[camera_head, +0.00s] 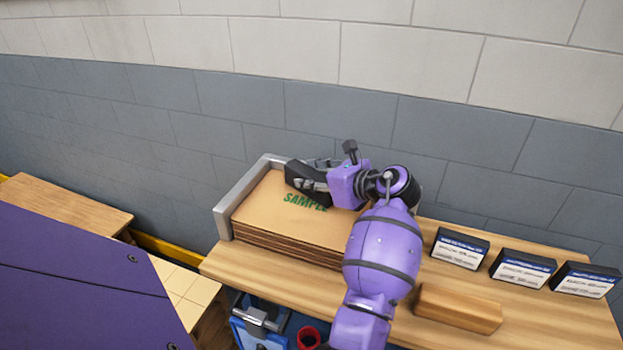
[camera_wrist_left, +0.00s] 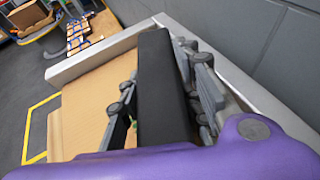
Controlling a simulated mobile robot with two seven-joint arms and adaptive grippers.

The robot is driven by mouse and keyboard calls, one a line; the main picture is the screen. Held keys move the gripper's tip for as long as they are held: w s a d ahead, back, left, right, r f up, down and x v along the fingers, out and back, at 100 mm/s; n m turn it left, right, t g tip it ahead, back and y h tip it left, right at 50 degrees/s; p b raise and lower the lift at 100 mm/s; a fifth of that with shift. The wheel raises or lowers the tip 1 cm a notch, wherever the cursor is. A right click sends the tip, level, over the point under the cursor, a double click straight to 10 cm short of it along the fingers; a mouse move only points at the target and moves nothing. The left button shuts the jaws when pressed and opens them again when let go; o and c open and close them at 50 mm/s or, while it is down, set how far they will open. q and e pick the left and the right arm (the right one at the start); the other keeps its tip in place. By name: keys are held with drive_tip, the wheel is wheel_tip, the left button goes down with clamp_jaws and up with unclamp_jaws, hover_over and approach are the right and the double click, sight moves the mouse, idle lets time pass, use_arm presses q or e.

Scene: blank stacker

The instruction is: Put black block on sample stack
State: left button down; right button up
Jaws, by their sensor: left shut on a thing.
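The sample stack (camera_head: 262,212) is a pile of brown cardboard sheets with green "SAMPLE" lettering on top, at the back left of the wooden bench. It also shows in the left wrist view (camera_wrist_left: 85,105). My left gripper (camera_head: 318,180) is over the back part of the stack, near the wall. It is shut on the black block (camera_wrist_left: 160,85), a long dark bar between its fingers in the left wrist view. In the head view the block (camera_head: 298,175) is partly hidden by the fingers. I cannot tell whether it touches the top sheet. My right gripper is not in view.
A grey metal corner rail (camera_head: 237,202) borders the stack at its left and back. Three black boxes with white labels (camera_head: 459,249) (camera_head: 522,267) (camera_head: 586,280) stand at the right. A wooden block (camera_head: 457,308) lies near the bench's front. A grey brick wall (camera_head: 450,150) is close behind.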

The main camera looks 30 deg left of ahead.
use_arm(q)
drive_tip(key=shift+d+r, duration=0.1)
drive_tip(key=shift+r, duration=0.15)
drive_tip(key=shift+f, duration=0.1)
drive_tip(key=shift+f, duration=0.1)
drive_tip(key=c, duration=1.3)
unclamp_jaws()
drive_tip(key=shift+f, duration=0.1)
drive_tip(key=shift+o, duration=0.2)
drive_tip(key=shift+d+r, duration=0.25)
drive_tip(key=v, duration=1.1)
drive_tip(key=shift+s+d+r, duration=0.1)
drive_tip(key=shift+s+d, duration=0.05)
drive_tip(key=shift+d, duration=0.05)
